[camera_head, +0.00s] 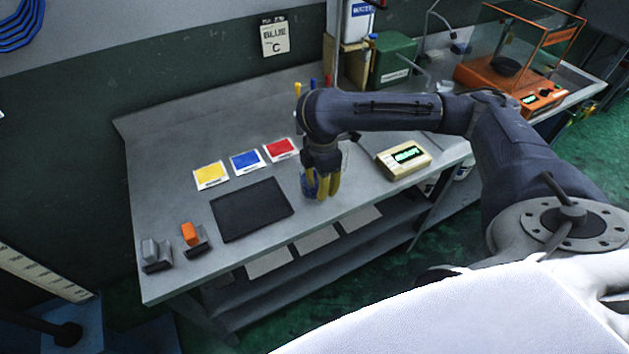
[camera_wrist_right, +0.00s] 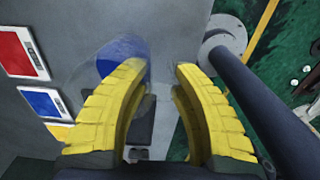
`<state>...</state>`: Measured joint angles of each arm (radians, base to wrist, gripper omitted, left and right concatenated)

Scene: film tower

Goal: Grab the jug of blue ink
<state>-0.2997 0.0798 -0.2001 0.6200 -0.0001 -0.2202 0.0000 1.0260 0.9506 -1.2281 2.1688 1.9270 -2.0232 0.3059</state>
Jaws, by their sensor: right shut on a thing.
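The jug of blue ink (camera_head: 308,184) is clear with blue in it. It is at the bench's front edge, right of the black mat, partly hidden by yellow fingers. My right gripper (camera_head: 322,184) points down and is shut on the jug. In the right wrist view the jug (camera_wrist_right: 113,56) shows beside and behind one finger of the right gripper (camera_wrist_right: 163,68); which part is held is unclear. I cannot tell whether the jug touches the bench. My left gripper is not in view.
The grey bench (camera_head: 172,155) holds yellow (camera_head: 210,175), blue (camera_head: 246,161) and red (camera_head: 281,149) cards, a black mat (camera_head: 251,210) and a cream display box (camera_head: 404,160). An orange-handled tool (camera_head: 191,235) and a grey one (camera_head: 152,253) are at the left.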

